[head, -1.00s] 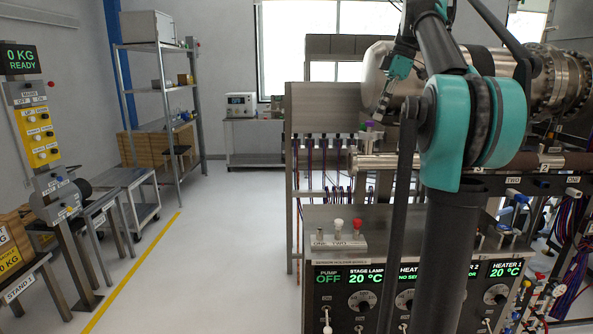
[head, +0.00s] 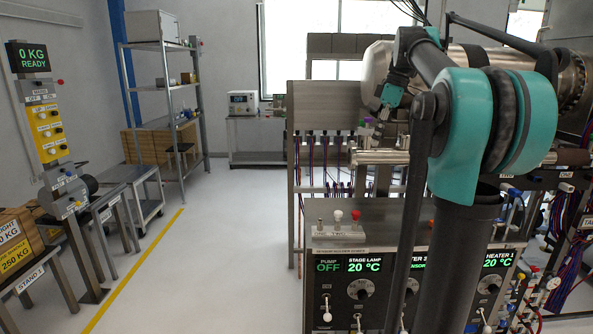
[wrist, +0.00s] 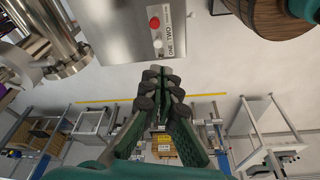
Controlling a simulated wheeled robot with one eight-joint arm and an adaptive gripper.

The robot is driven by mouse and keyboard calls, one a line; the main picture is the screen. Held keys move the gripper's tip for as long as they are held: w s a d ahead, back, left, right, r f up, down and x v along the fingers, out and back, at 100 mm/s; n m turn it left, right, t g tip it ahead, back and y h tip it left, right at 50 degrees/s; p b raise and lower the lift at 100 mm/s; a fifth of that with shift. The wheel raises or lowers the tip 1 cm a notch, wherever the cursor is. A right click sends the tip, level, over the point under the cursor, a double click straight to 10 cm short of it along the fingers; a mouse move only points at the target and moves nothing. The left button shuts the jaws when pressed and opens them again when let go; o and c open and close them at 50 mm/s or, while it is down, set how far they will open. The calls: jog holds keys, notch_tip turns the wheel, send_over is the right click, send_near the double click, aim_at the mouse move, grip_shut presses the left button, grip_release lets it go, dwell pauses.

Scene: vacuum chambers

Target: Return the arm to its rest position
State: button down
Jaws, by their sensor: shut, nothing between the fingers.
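My gripper (wrist: 160,88) shows in the middle of the wrist view, with its dark, green-sided fingers shut together and nothing between them. It is in the air, apart from the surfaces around it. In the head view my arm is folded, with its large teal joint (head: 487,130) at the right. Its teal wrist part (head: 393,92) hangs in front of the big steel vacuum chamber (head: 378,70).
Red and white knobs (wrist: 154,22) show close above the gripper in the wrist view. Shelves (head: 165,95) and a stand (head: 40,272) are left. The floor (head: 220,240) between is clear.

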jog(key=s+a+f+m+t+h, duration=0.1)
jog(key=s+f+m, duration=0.3)
jog(key=f, duration=0.7)
jog(key=s+a+f+m+h, duration=0.1)
jog(key=s+a+f+m, duration=0.2)
jog(key=f, duration=0.8)
jog(key=s+f+m+t, duration=0.2)
jog(key=s+f+m, duration=0.4)
jog(key=s+f, duration=1.2)
jog(key=shift+f+m+h, duration=0.4)
jog(key=shift+f, duration=0.5)
jog(key=c, duration=2.3)
grip_release()
jog(key=shift+s+a, duration=0.1)
jog(key=shift+a, duration=0.05)
